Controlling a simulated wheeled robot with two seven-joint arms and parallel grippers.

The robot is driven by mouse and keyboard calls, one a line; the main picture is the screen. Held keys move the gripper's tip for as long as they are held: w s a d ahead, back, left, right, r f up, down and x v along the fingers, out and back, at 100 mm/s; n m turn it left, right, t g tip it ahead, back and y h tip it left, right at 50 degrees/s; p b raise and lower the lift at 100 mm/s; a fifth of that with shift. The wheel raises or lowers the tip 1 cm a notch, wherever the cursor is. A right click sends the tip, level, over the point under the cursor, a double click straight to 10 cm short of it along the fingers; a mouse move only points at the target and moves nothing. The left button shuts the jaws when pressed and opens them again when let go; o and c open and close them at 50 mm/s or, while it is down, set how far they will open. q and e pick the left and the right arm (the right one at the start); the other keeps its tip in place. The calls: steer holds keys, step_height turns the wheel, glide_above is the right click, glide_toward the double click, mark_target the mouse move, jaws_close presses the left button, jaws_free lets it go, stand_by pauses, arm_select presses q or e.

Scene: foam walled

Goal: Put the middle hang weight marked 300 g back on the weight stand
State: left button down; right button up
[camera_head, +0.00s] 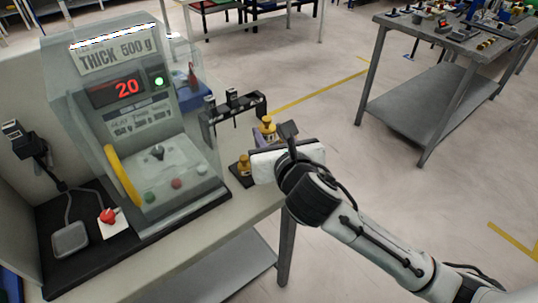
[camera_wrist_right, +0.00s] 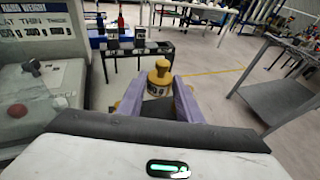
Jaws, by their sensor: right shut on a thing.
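My right gripper (camera_head: 264,141) is shut on a yellow weight (camera_head: 267,126) near the bench's right end. In the right wrist view the held weight (camera_wrist_right: 160,77) stands upright between my two purple fingers (camera_wrist_right: 157,98). Its label is partly hidden; only "0 g" can be made out. A second yellow weight (camera_head: 244,166) is at the bench edge, left of my gripper, on a small dark base. A black rack (camera_head: 233,106) with upright parts stands behind the held weight; it also shows in the right wrist view (camera_wrist_right: 138,49). I cannot tell which is the weight stand. My left gripper is out of view.
A grey machine (camera_head: 139,113) with a red "20" display and a "THICK 500 g" sign fills the bench's left part. A red button (camera_head: 107,215) and a grey pad (camera_head: 70,240) lie before it. A metal table (camera_head: 420,105) stands far right, with open floor between.

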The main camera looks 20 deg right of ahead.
steer(key=shift+f+b, duration=0.6)
steer(key=shift+f, duration=2.9)
steer(key=shift+f, duration=0.15)
steer(key=o, duration=1)
steer(key=shift+s, duration=0.1)
steer(key=v, duration=1.1)
steer(key=shift+s+r+p, duration=0.25)
steer(key=shift+s+p, duration=0.05)
steer(key=shift+s, duration=0.05)
